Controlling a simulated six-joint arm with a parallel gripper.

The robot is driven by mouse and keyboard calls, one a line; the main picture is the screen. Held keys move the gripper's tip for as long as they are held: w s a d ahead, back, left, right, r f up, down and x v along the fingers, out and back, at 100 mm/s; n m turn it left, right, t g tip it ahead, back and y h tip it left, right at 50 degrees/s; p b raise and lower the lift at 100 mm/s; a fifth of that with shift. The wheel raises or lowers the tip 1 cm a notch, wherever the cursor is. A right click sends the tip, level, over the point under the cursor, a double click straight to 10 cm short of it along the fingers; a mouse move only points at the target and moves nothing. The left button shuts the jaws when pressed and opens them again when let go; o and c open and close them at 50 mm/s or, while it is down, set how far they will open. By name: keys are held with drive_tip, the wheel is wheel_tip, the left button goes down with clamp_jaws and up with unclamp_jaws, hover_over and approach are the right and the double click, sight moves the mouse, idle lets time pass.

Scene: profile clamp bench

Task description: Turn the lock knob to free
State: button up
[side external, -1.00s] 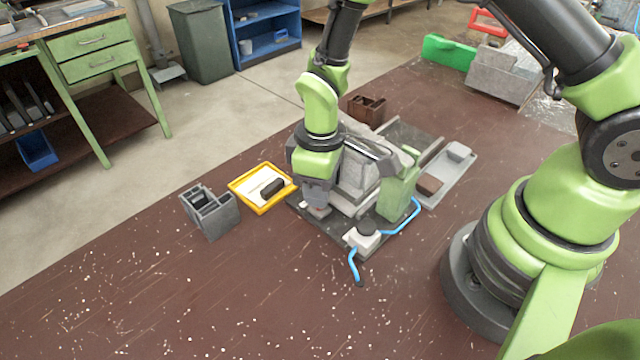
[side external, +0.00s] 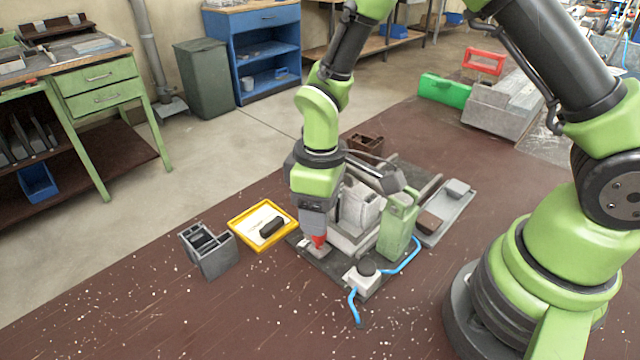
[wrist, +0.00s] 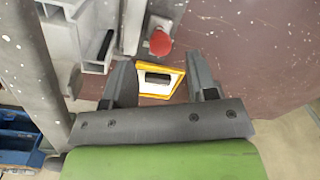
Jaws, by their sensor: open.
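The red lock knob (side external: 319,241) stands at the front left of the clamp bench's dark base plate (side external: 345,283). In the wrist view the knob (wrist: 160,42) is a round red cap at the top centre. My gripper (side external: 315,228) points down just above the knob in the side view. In the wrist view my gripper (wrist: 159,64) has its two dark fingers spread apart with nothing held between them. The knob shows beyond the fingertips, between their lines. Contact with the knob cannot be made out, nor can its turn position.
A yellow tray (side external: 236,224) with a black part lies left of the base plate, with a grey slotted profile (side external: 215,262) beside it. A black knob on a white box (side external: 362,280) with blue hoses stands at the front. A green clamp block (side external: 398,225) stands right.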

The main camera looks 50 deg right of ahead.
wheel_tip(320, 180, up, 6)
drive_tip(key=shift+d, duration=0.15)
drive_tip(key=shift+r, duration=0.15)
drive_tip(key=s+d+r+m+t, duration=0.2)
drive_tip(key=s+r+m+t, duration=0.1)
drive_tip(key=s+r, duration=0.4)
drive_tip(key=s+d+r+m+t+y, duration=0.1)
drive_tip(key=s+d+r+m+t, duration=0.2)
drive_tip(key=s+r+m, duration=0.3)
wheel_tip(320, 180, up, 4)
drive_tip(key=shift+s+d+m+t+y, duration=0.15)
drive_tip(key=shift+s+m+t+y, duration=0.15)
drive_tip(key=shift+s+t, duration=0.4)
